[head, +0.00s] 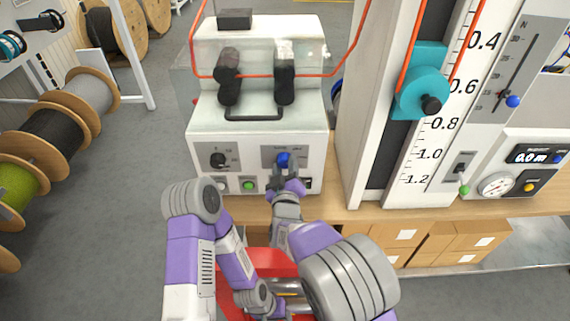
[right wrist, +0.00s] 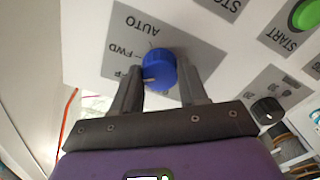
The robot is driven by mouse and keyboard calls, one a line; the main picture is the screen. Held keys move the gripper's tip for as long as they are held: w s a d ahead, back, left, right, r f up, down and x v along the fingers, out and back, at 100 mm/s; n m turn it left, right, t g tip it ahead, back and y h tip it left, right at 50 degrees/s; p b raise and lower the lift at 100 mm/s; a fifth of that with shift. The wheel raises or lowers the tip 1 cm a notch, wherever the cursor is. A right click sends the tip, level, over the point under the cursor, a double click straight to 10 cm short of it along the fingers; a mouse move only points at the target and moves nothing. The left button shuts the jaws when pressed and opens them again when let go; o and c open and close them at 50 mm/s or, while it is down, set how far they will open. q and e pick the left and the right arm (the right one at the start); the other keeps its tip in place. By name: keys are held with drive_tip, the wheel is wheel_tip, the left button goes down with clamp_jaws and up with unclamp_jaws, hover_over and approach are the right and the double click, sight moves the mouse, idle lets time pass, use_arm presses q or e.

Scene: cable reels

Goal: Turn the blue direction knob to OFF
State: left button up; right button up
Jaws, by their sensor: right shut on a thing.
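The blue direction knob (head: 283,160) is on the lower right of the white machine's front panel. It also shows in the right wrist view (right wrist: 160,67), on a grey plate with the labels AUTO, FWD and one partly hidden label. A white mark on the knob points left in that view, toward the partly hidden label. My right gripper (head: 283,172) is shut on the knob, with one finger on each side (right wrist: 158,80). Its left finger covers part of the plate. My left arm shows at the bottom of the head view, but its gripper does not show.
A black knob (head: 218,160) and a green START button (head: 249,185) are to the left on the panel. Black rollers (head: 229,85) stand above under a clear cover. A tall scale column (head: 385,120) with a teal block stands to the right. Cable reels (head: 50,135) are at the left.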

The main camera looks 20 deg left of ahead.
drive_tip(key=shift+n+p, duration=0.4)
drive_tip(key=shift+n, duration=0.6)
drive_tip(key=o, duration=1.1)
drive_tip(key=shift+c, duration=0.2)
drive_tip(key=shift+s, duration=0.1)
drive_tip(key=v, duration=0.7)
drive_tip(key=shift+s+p, duration=0.2)
drive_tip(key=shift+p, duration=0.15)
drive_tip(key=shift+d, duration=0.1)
